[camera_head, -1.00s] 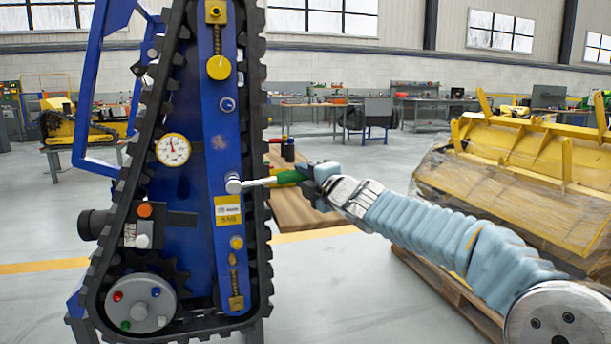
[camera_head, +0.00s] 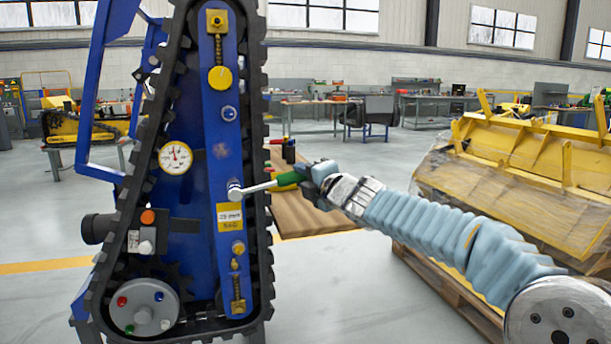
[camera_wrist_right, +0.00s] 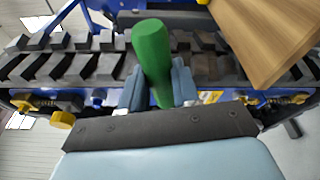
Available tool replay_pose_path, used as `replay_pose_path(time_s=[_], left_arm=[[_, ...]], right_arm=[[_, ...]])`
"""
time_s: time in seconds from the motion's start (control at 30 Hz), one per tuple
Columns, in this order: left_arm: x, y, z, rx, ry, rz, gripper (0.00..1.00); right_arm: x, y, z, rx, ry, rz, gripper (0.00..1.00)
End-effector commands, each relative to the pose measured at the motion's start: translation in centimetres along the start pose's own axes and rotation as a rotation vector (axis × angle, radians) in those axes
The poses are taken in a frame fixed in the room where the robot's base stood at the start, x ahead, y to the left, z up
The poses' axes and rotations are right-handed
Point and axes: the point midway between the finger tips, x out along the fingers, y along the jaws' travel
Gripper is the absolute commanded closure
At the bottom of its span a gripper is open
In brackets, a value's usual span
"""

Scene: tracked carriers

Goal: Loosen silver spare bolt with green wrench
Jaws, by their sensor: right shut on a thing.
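The green wrench (camera_head: 287,180) has a green handle and a silver shaft and head. My right gripper (camera_head: 312,175) is shut on its handle. In the right wrist view the green handle (camera_wrist_right: 152,55) stands between the fingers of my right gripper (camera_wrist_right: 156,90). The wrench's silver head (camera_head: 235,190) sits at the blue panel of the upright track carrier (camera_head: 203,240), just above a yellow label. The head covers whatever is under it, so I cannot see the bolt there. A separate small silver-and-blue bolt (camera_head: 229,113) sits higher on the panel. My left gripper is out of view.
A wooden tabletop (camera_head: 305,215) with a dark, red-topped item stands behind the wrench. The black toothed track (camera_head: 262,250) runs close around the panel. A wrapped yellow attachment (camera_head: 520,180) on a pallet stands at the right. Grey floor is open between.

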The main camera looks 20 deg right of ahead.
Motion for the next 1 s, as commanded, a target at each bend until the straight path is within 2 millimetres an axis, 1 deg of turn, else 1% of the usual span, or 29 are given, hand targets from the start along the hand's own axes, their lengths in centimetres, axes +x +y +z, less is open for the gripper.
replay_pose_path(time_s=[0.27, 0.47, 0.5, 0.8, 1.0], left_arm=[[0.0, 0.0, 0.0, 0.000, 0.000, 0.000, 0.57], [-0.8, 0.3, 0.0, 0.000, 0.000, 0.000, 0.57], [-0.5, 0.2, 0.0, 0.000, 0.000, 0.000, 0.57], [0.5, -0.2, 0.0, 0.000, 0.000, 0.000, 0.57], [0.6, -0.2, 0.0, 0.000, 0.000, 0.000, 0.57]], right_arm=[[0.0, 0.1, 0.0, -0.001, 0.000, 0.002, 1.00], [0.0, 0.8, 0.0, -0.027, 0.001, -0.005, 1.00], [0.0, 0.5, 0.0, -0.025, 0.001, -0.005, 1.00], [0.0, -0.3, -0.1, 0.007, 0.000, 0.004, 1.00], [0.0, -0.3, 0.0, 0.026, 0.000, 0.009, 1.00]])
